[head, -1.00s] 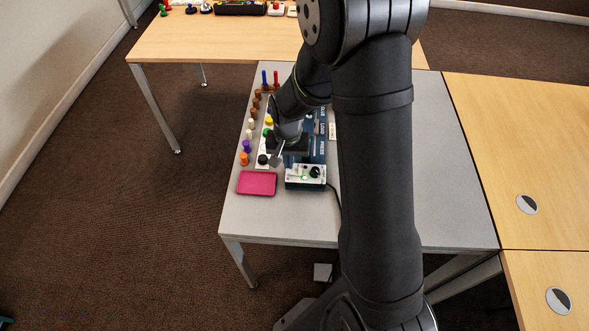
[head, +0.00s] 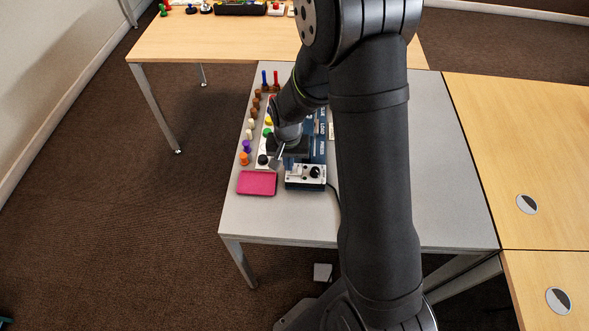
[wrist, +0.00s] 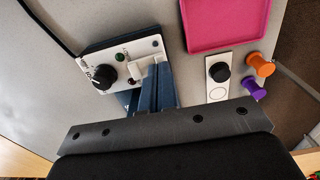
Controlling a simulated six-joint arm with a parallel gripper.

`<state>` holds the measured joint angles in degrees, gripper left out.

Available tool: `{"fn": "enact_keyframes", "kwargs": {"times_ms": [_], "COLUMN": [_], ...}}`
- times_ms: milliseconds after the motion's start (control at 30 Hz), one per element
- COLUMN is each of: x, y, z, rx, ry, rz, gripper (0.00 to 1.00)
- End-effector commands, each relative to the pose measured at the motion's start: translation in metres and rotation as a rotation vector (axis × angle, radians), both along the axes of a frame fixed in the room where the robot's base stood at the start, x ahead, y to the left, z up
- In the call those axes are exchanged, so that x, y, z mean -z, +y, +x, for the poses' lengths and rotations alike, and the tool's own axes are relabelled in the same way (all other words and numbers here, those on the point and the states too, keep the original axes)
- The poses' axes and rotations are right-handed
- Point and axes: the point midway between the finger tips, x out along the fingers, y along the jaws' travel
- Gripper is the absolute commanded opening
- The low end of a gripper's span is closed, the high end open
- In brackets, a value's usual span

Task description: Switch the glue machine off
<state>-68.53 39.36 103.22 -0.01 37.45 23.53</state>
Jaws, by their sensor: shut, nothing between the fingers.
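The glue machine (head: 306,184) is a small box with a white top at the near end of the row of things on the grey table. In the wrist view, its top (wrist: 110,50) has a black knob (wrist: 104,76), a dark green lamp (wrist: 121,57) and a pale switch (wrist: 147,66). No lamp looks lit. My gripper (wrist: 160,72) is shut and empty, its fingertips at or just over the switch; I cannot tell if they touch. The fingers hide part of the switch. In the head view, my wrist covers most of the gripper.
A pink tray (head: 257,183) lies left of the machine. A white strip with round coloured caps and a row of coloured pegs, one orange (head: 244,158), stand behind it. A black cable leaves the machine. The table's right side (head: 450,190) is clear.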

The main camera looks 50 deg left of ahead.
Motion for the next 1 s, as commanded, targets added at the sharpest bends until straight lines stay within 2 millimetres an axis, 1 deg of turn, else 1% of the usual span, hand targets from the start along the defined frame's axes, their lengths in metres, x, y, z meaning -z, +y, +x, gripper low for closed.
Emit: {"fn": "enact_keyframes", "kwargs": {"times_ms": [100,800,1000], "x": [-0.011,-0.067,-0.075], "y": [0.001,0.000,0.000], "z": [0.000,0.000,0.000], "rx": [0.000,0.000,0.000], "ry": [-0.001,-0.001,0.000], "rz": [0.002,0.002,0.000], "gripper": [0.00,0.00,0.00]}}
